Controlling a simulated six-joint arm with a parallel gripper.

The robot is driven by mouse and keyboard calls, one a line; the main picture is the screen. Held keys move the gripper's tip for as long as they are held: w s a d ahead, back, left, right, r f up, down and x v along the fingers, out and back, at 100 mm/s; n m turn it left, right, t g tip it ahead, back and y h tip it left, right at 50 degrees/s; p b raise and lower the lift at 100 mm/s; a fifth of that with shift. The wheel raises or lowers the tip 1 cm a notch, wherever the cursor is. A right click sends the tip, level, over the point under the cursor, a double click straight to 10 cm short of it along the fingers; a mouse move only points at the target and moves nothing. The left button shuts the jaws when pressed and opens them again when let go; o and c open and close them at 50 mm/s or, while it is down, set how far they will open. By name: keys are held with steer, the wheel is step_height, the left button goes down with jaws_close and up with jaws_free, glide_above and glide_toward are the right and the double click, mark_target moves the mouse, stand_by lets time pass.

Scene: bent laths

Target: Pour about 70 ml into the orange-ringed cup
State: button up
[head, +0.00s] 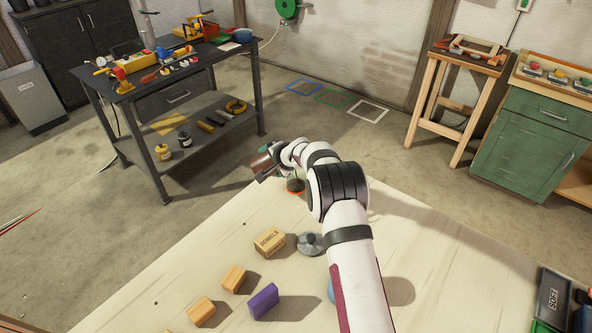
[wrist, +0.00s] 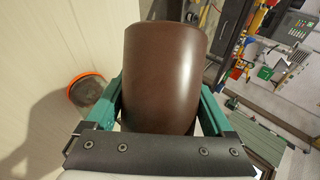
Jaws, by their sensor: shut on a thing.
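My gripper (wrist: 163,108) has teal fingers closed on the sides of a brown vessel (wrist: 165,65). In the head view the brown vessel (head: 261,161) is held out at the far end of the table and looks tilted. The orange-ringed cup (head: 296,185) stands on the table just right of and below the vessel, partly hidden by my arm. The cup also shows in the wrist view (wrist: 88,92), left of the vessel and apart from it. The vessel's mouth and contents are hidden, and I see no stream. The cup's fill level cannot be told.
On the pale table (head: 200,262) are a dowels box (head: 269,241), a grey lidded thing (head: 310,243), wooden blocks (head: 233,279) and a purple block (head: 263,300). A blue thing (head: 331,290) is partly behind my arm. A dark workbench (head: 185,100) stands beyond the table.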

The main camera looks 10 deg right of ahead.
steer(key=shift+d+r+m+y, duration=0.2)
steer(key=shift+r+m+y, duration=0.1)
steer(key=shift+r+y, duration=0.1)
stand_by(1.0)
steer(key=shift+a+r+y, duration=0.1)
steer(key=shift+r+y, duration=0.05)
steer(key=shift+y, duration=0.25)
stand_by(0.4)
steer(key=shift+s+a+f+h, duration=0.2)
steer(key=shift+a+f+h, duration=0.25)
steer(key=shift+a+h, duration=0.3)
steer(key=shift+w+d+r+n+h, duration=0.1)
steer(key=shift+d+n+h, duration=0.15)
steer(key=shift+n+h, duration=0.5)
steer(key=shift+c, duration=0.9)
steer(key=shift+d+r+n+h, duration=0.1)
steer(key=shift+r+n+h, duration=0.25)
steer(key=shift+r, duration=1.15)
steer(key=shift+d+r+t+h, duration=0.15)
steer(key=shift+t+h, duration=0.15)
steer(key=shift+h, duration=0.25)
steer(key=shift+n, duration=0.3)
